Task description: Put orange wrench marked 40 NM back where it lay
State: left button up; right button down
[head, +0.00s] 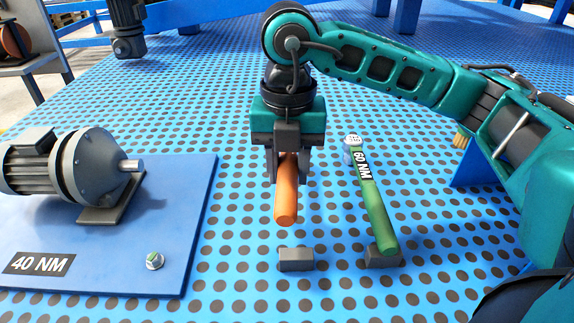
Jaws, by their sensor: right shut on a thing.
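The orange wrench (286,200) is held in my right gripper (286,170), which is shut on its handle. Its near end points toward the camera, and it hangs above the table, just behind and above a small grey rest block (296,260). The wrench's far part and its marking are hidden behind the gripper. The grey block shows bare on top. My left gripper is not in view.
A green wrench marked 60 NM (375,205) lies on supports just right, its handle on a grey block (384,256). At left, a blue plate (190,225) marked 40 NM carries a grey motor (85,170) and a small knob (155,261). The perforated blue table (240,290) is otherwise clear nearby.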

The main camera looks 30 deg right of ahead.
jog(key=shift+s+f+b, duration=0.1)
jog(key=shift+f+b, duration=0.3)
jog(key=shift+b, duration=0.15)
notch_tip(320, 180, down, 2)
jog(key=shift+f+b, duration=0.25)
jog(key=shift+b, duration=0.85)
jog(key=shift+f+b, duration=0.95)
jog(key=shift+f, duration=0.25)
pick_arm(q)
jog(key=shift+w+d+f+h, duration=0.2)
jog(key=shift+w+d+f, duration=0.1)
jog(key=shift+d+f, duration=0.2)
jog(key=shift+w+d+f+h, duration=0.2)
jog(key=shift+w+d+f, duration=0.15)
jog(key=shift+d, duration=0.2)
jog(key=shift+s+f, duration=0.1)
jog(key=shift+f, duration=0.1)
